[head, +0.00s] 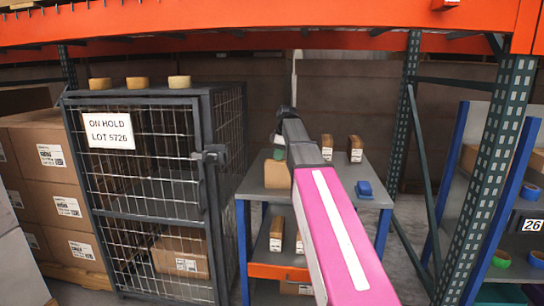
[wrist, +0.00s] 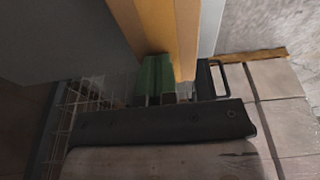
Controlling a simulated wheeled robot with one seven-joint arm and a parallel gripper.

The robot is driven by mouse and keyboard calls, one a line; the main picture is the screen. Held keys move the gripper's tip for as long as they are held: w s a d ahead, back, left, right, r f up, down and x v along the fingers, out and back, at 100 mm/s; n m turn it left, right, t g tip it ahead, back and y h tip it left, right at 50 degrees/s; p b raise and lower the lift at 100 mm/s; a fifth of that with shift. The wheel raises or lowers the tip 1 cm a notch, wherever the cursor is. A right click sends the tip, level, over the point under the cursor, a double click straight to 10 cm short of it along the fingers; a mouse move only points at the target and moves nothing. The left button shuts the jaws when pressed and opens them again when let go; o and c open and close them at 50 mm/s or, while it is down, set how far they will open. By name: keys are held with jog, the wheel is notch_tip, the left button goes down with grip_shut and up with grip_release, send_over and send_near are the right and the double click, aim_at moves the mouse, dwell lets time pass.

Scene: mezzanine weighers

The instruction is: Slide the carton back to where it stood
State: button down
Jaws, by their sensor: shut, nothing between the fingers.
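A plain tan carton (head: 275,176) stands on the grey top of the blue-framed table (head: 378,198), at its left side, partly behind my arm. My gripper shows green at its fingers (head: 279,154), by the carton's top edge. In the wrist view the green fingers of my gripper (wrist: 158,80) are together and empty, close to a tan upright surface that looks like the carton (wrist: 180,40). I cannot tell whether they touch it. My pink arm hides the middle of the table.
Two narrow labelled boxes (head: 327,147) (head: 356,149) and a blue object (head: 364,189) stand on the table. More boxes (head: 277,233) are on its lower shelf. A wire cage (head: 150,190) stands close to the left, a rack upright (head: 485,180) to the right.

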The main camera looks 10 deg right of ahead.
jog(key=s+d, duration=0.1)
jog(key=d, duration=0.1)
jog(key=s+d, duration=0.1)
jog(key=d, duration=0.2)
jog(key=s+d+f, duration=0.1)
jog(key=d, duration=0.2)
jog(key=shift+s+d, duration=0.1)
jog(key=shift+s, duration=0.15)
jog(key=shift+w+d+r, duration=0.1)
jog(key=shift+w+r, duration=0.1)
jog(key=shift+r, duration=0.45)
jog(key=shift+w+r, duration=0.1)
